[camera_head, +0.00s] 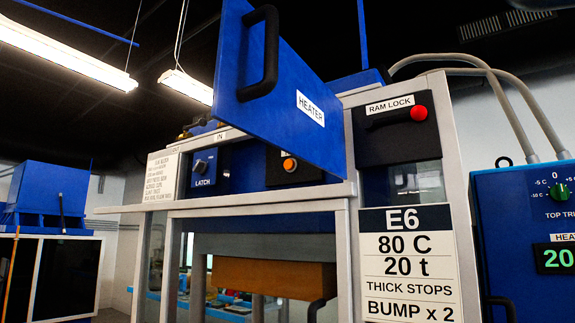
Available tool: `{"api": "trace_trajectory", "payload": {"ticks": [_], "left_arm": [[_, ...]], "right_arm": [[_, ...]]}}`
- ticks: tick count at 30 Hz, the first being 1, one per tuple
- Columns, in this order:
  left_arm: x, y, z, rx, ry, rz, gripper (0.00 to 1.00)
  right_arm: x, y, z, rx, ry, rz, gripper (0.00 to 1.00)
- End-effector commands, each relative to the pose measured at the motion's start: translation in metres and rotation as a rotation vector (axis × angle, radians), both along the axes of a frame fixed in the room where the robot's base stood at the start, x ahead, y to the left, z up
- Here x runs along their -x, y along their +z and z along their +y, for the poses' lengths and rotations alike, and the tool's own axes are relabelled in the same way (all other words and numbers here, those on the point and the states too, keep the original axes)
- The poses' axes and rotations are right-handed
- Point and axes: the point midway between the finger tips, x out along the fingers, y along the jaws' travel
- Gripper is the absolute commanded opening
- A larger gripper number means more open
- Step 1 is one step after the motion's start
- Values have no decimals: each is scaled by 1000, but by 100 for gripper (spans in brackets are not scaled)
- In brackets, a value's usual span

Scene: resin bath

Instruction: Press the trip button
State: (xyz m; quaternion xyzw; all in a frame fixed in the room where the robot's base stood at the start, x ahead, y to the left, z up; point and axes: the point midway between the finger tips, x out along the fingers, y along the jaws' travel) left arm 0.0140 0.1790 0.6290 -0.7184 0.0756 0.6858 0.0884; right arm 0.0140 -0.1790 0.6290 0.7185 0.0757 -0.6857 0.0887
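No label reading "trip" shows, so I cannot tell which control is the trip button. A round orange button (289,164) sits on a dark panel, partly behind the swung-out blue HEATER door (285,105). A red round knob (419,113) is on the black RAM LOCK panel (385,146) to the right. A LATCH switch (201,166) with a dark knob is on a blue plate to the left. Neither of my grippers is in view.
The HEATER door with its black handle (262,52) juts toward me. An E6 sign (408,262) hangs on the grey frame. A blue cabinet (522,230) with a dial and green display stands at the right. A brown block (275,277) is inside the frame below.

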Motion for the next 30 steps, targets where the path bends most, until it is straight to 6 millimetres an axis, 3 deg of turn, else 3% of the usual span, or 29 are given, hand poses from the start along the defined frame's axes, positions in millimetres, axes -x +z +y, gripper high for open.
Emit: {"api": "trace_trajectory", "payload": {"ticks": [1,6,9,30], "left_arm": [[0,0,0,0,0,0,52],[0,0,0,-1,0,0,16],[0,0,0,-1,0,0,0],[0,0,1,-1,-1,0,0]], "right_arm": [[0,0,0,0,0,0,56],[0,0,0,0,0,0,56],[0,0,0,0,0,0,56],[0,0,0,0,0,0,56]]}}
